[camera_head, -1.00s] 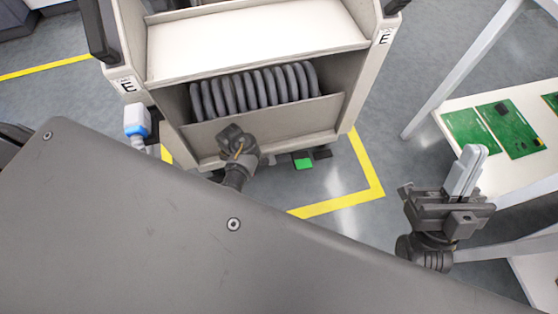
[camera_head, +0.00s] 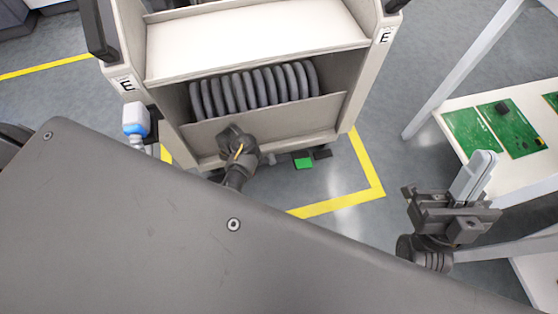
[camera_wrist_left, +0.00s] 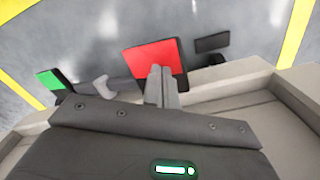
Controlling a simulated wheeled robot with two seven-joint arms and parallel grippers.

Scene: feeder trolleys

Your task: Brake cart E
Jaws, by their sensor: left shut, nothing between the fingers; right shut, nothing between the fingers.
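Cart E (camera_head: 262,128) stands ahead with an "E" label on each side post. A green pedal (camera_head: 303,163) shows at its foot in the head view and also in the left wrist view (camera_wrist_left: 51,81). A red pedal (camera_wrist_left: 156,57) is in the middle of the left wrist view; in the head view it is hidden. My left gripper (camera_wrist_left: 161,72) is shut and empty, its fingertips overlapping the red pedal's lower edge; I cannot tell whether they touch. In the head view its fingers are hidden. My right gripper (camera_head: 474,174) is shut and empty, away from the cart.
Several dark reels (camera_head: 255,88) stand in the cart's bay. A blue and white connector (camera_head: 136,122) is beside the left post. A white table (camera_head: 468,105) with green circuit boards is at the right. Yellow floor lines (camera_head: 340,203) surround the cart; the floor between cart and table is clear.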

